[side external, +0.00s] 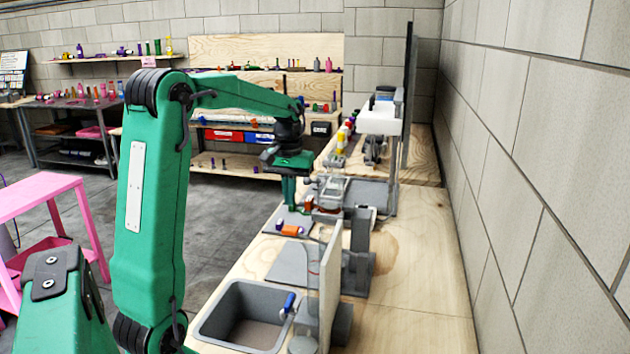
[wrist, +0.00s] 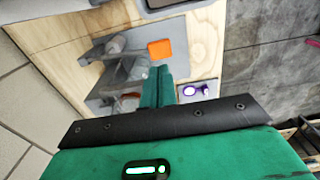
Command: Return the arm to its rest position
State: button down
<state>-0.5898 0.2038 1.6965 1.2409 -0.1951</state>
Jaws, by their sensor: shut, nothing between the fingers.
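My green arm reaches out over the wooden bench (side external: 415,310) in the side view. My gripper (side external: 290,202) hangs down at its end, above the grey plates near the bench's left edge. In the wrist view my gripper (wrist: 157,100) shows as two green fingers close together, shut with nothing between them. An orange block (side external: 290,231) lies on a grey plate below the gripper. An orange piece also shows just beyond the fingers in the wrist view (wrist: 160,49). A purple and white round part (wrist: 190,90) lies to the right of the fingers.
Grey fixtures (side external: 358,258) and an upright pale panel (side external: 330,285) stand beside the gripper. A grey bin (side external: 207,325) is nearer the camera. A block wall (side external: 540,150) bounds the right. A pink table (side external: 40,200) stands at left. Open floor lies left of the bench.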

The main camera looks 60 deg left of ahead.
jog(key=s+d+r+m+t, duration=0.1)
jog(key=s+d+r+m, duration=0.1)
jog(key=d, duration=0.5)
jog(key=s+d+r+m+t, duration=0.2)
jog(key=s+d, duration=0.1)
jog(key=d, duration=0.4)
jog(key=s+d+f+m+t, duration=0.2)
jog(key=s+d+m, duration=0.3)
jog(key=s+d, duration=0.3)
jog(key=shift+d+f+t, duration=0.25)
jog(key=shift+d+t, duration=0.05)
jog(key=shift+d, duration=0.6)
jog(key=shift+s, duration=0.1)
